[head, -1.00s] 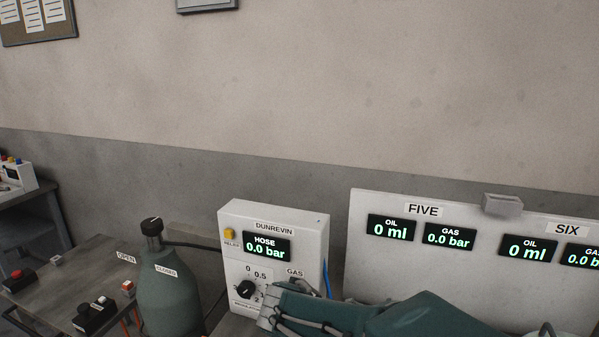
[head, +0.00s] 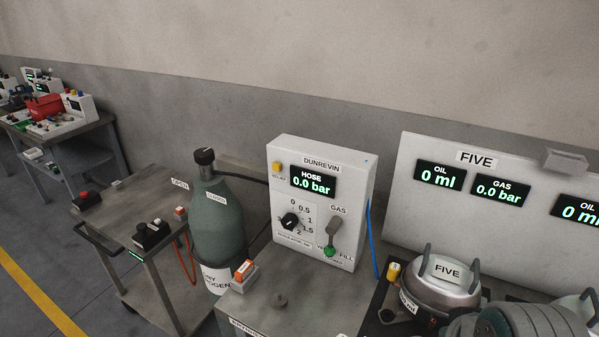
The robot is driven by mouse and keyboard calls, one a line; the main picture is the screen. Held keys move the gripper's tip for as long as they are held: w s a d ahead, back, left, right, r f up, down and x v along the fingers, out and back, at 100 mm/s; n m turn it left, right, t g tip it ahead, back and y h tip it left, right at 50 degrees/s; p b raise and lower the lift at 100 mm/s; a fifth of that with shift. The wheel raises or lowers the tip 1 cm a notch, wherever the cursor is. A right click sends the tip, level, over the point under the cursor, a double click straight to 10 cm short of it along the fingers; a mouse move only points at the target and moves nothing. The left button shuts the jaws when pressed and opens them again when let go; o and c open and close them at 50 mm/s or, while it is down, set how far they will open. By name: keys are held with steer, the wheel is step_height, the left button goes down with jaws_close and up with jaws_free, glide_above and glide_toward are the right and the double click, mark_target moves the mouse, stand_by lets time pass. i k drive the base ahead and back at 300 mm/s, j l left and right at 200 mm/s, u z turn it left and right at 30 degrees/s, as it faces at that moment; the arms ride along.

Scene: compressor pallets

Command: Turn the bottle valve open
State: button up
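The bottle valve is a black knob (head: 204,157) with a pale mark on its top. It sits on the neck of a grey-green gas bottle (head: 218,235), left of centre. An OPEN label (head: 180,184) is to the left of the neck and a CLOSED label (head: 216,197) is on the bottle's shoulder. The mark is too small to read its exact direction. A ribbed grey-green part of my arm shows at the bottom right, far from the valve. My gripper's fingers are not in view.
A white DUNREVIN panel (head: 328,231) beside the bottle reads hose 0.0 bar. A grey cart (head: 165,254) with buttons stands left of the bottle. A lidded pot labelled FIVE (head: 447,290) is at the right. Open floor (head: 60,240) lies at the left.

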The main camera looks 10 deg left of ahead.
mark_target(204, 156)
steer(key=k+j+u, duration=0.2)
steer(key=u, duration=0.2)
steer(key=k+j+u, duration=0.15)
steer(key=u, duration=0.3)
steer(key=j+z, duration=0.25)
steer(key=j, duration=0.45)
steer(key=j+z, duration=0.25)
steer(key=j, duration=0.45)
